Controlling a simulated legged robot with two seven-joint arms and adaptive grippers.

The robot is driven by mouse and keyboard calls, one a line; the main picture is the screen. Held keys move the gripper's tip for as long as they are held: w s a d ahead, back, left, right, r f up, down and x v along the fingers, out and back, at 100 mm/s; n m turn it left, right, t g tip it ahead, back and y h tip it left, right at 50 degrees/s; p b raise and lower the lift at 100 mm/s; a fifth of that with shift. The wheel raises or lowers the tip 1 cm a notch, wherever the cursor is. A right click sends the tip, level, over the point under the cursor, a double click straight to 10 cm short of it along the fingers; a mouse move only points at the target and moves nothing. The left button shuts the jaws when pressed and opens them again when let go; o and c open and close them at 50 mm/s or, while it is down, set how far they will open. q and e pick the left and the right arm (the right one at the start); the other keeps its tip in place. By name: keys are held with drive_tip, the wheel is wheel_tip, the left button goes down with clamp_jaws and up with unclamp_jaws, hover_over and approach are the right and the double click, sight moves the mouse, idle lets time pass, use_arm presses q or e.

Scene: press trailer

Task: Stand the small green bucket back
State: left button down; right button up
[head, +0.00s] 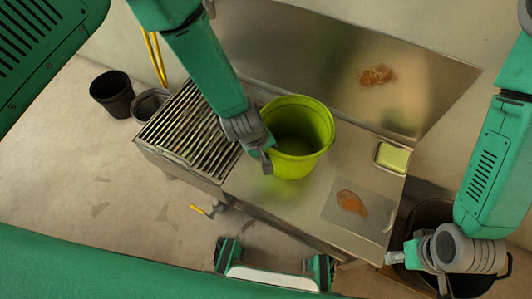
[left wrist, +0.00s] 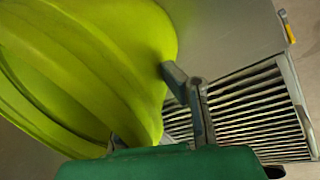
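The green bucket (head: 298,140) stands on the steel counter, its mouth facing up toward the head camera. My left gripper (head: 268,157) is at the bucket's left side, close to its wall. In the left wrist view the bucket (left wrist: 95,60) fills the left half. The left gripper's fingers (left wrist: 150,112) are spread apart there, one beside the bucket's edge and the other partly hidden. Whether they touch the bucket is unclear. My right gripper (head: 418,273) is open and empty at the lower right, above the dark bin.
A slatted grate (head: 187,135) lies left of the bucket. The counter (head: 245,185) also holds a sheet with an orange-brown piece (head: 352,203) and a yellow-green block in a tray (head: 392,157). Dark pots (head: 112,94) stand at left. A dark bin (head: 432,215) stands at right.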

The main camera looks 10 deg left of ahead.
use_arm(q)
drive_tip(key=shift+d+r, duration=0.1)
drive_tip(key=shift+d, duration=0.25)
drive_tip(key=c, duration=1.7)
unclamp_jaws()
drive_tip(key=shift+d, duration=0.1)
drive_tip(key=a+p+v, duration=0.1)
drive_tip(key=p+v, duration=0.3)
drive_tip(key=v, duration=0.8)
drive_tip(key=s+a+f+m+g+y, duration=0.15)
drive_tip(key=s+a+m, duration=0.25)
drive_tip(key=s+a, duration=0.6)
drive_tip(key=s+a+f+m+y, duration=0.1)
drive_tip(key=s+a+f+m, duration=0.3)
drive_tip(key=s+a, duration=0.6)
drive_tip(key=shift+m, duration=0.4)
drive_tip(key=r+p, duration=0.4)
drive_tip(key=s+d+r+p, duration=0.1)
drive_tip(key=r+p, duration=0.1)
drive_tip(key=shift+d+r, duration=0.1)
drive_tip(key=shift+r, duration=0.15)
use_arm(e)
wheel_tip(320, 180, up, 10)
